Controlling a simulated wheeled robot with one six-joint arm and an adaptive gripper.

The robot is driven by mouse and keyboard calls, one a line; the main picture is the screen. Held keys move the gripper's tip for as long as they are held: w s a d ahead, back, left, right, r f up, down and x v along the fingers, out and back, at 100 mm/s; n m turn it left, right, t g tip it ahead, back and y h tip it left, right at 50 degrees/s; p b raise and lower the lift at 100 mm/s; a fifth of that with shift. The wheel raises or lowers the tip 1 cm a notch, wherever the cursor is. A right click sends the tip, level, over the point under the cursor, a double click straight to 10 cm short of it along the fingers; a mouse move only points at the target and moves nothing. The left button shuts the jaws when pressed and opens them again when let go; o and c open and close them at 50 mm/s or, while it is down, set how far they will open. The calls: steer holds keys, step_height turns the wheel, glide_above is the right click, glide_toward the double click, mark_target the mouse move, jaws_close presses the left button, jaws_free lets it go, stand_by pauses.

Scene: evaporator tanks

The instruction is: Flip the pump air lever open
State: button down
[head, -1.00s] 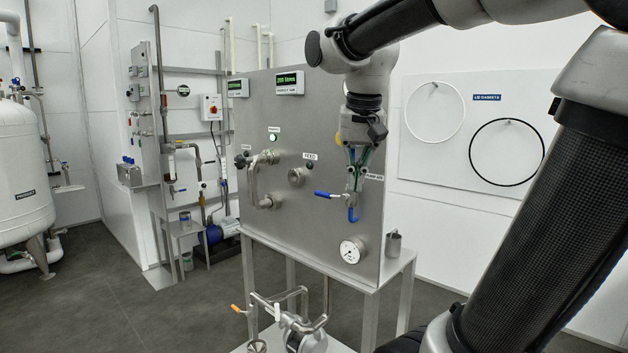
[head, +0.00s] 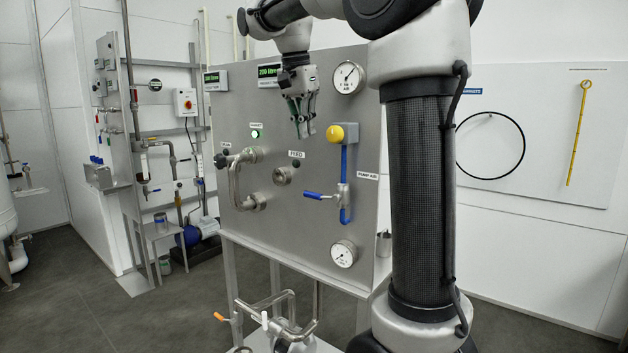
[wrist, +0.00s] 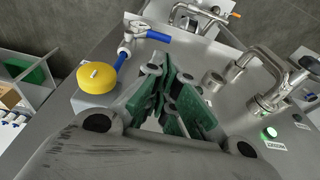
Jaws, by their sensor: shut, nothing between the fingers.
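The pump air lever (head: 316,195) is a blue handle on a small valve, sticking out to the left, roughly level, on a vertical blue pipe (head: 344,165). The "PUMP AIR" label (head: 368,176) is to its right. A yellow knob (head: 343,133) sits at the pipe's top. In the wrist view the lever (wrist: 157,36) is at the top, beyond the yellow knob (wrist: 100,77). My gripper (head: 305,132) is shut and empty, in front of the panel, up and left of the lever and apart from it. It also shows in the wrist view (wrist: 180,92).
The steel panel (head: 235,130) carries a bent pipe handle (head: 238,182), a feed port (head: 283,175), an upper gauge (head: 348,77) and a lower gauge (head: 343,253). Pipes with an orange-handled valve (head: 221,317) stand below. Open floor lies to the left.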

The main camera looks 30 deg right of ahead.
steer(key=shift+w+d, duration=0.1)
steer(key=shift+d, duration=0.05)
stand_by(0.3)
steer(key=shift+f, duration=0.1)
glide_toward(321, 197)
steer(key=w+f, duration=0.1)
steer(key=f, duration=0.1)
steer(key=w+d+f, duration=0.1)
steer(key=w+f, duration=0.2)
steer(key=f, duration=0.1)
steer(key=shift+w+d+f, duration=0.1)
steer(key=shift+w+d, duration=0.1)
steer(key=shift+d, duration=0.05)
steer(key=shift+f, duration=0.1)
steer(key=shift+w+f+g, duration=0.1)
steer(key=shift+g, duration=0.3)
